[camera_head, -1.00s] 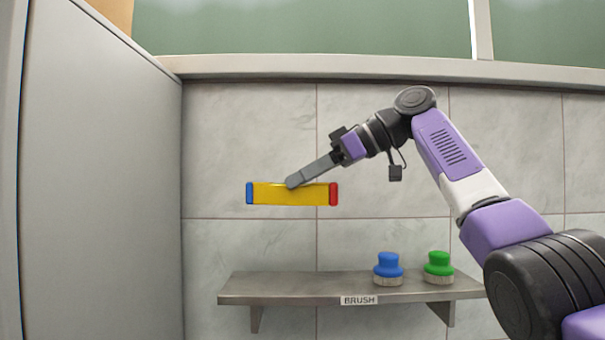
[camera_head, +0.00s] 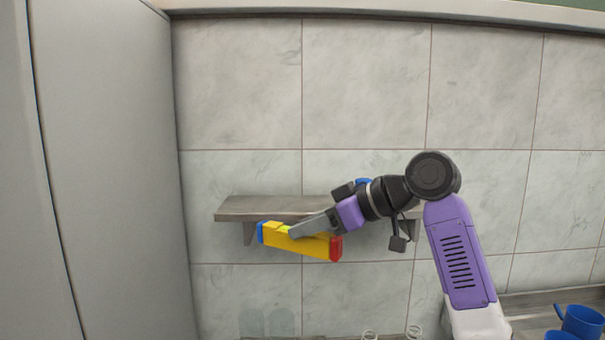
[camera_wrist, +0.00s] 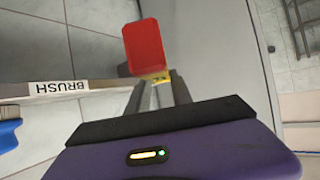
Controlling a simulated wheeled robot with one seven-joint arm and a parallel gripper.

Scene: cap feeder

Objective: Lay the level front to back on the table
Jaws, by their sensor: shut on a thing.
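The level is a yellow bar (camera_head: 300,242) with a blue end cap at its left and a red end cap (camera_head: 336,248) at its right. My gripper (camera_head: 292,230) is shut on the level and holds it in the air in front of the wall shelf. The level lies mostly across the head view, with its red end lower in the picture. In the wrist view the red cap (camera_wrist: 143,47) faces the camera, beyond the fingers (camera_wrist: 160,92), and hides most of the yellow body. The table surface under the level does not show.
A wall shelf (camera_head: 240,208) is behind the level; its BRUSH label (camera_wrist: 59,87) shows in the wrist view. A blue brush (camera_wrist: 8,135) is at that view's left edge. A grey cabinet (camera_head: 115,170) stands at left. Blue cups (camera_head: 582,320) are at lower right.

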